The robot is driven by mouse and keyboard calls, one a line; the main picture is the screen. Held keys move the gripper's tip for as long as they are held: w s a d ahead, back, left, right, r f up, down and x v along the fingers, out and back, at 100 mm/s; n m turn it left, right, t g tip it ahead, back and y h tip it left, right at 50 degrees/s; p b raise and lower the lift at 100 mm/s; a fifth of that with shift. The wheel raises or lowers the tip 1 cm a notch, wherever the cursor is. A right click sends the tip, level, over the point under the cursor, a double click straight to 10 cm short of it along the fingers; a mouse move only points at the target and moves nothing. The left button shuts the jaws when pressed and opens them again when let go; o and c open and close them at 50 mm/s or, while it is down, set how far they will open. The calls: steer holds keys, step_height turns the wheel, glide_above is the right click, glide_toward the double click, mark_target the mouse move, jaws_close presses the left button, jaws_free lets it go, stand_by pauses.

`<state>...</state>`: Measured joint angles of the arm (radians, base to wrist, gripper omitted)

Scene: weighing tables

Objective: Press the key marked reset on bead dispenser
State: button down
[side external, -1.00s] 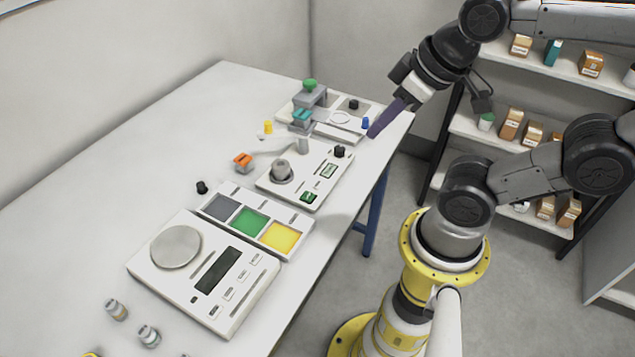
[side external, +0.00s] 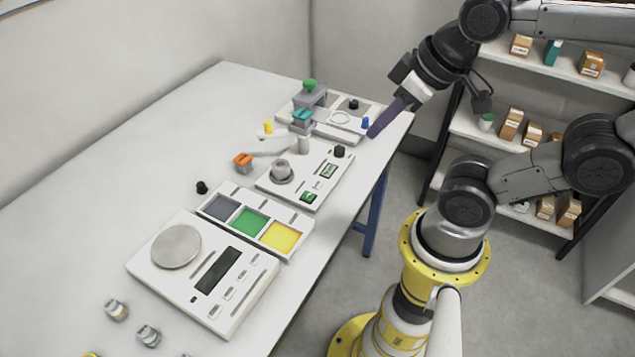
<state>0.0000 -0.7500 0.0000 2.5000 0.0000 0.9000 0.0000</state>
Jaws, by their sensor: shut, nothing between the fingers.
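A white device with a grey round hopper-like part, which I take to be the bead dispenser (side external: 291,194), sits mid-table. It has a green key or switch (side external: 309,197), a small display (side external: 329,170) and a black knob (side external: 339,152). Small marks lie between the green key and the display, but the lettering is too small to read, so I cannot tell which key is marked reset. My gripper (side external: 371,133) is shut and empty. Its dark fingers point down and left, near the table's right edge, beyond the dispenser and apart from it, close to a blue peg (side external: 365,123).
A scale (side external: 205,300) and a tray with grey, green and yellow compartments (side external: 233,191) stand nearer the camera.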

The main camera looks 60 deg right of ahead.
stand_by(0.3)
steer(key=n+t+h, duration=0.3)
steer(key=n, duration=0.2)
glide_above(318, 185)
steer(key=s, duration=0.1)
step_height(318, 185, down, 14)
steer(key=shift+d+r, duration=0.1)
steer(key=shift+f, duration=4.4)
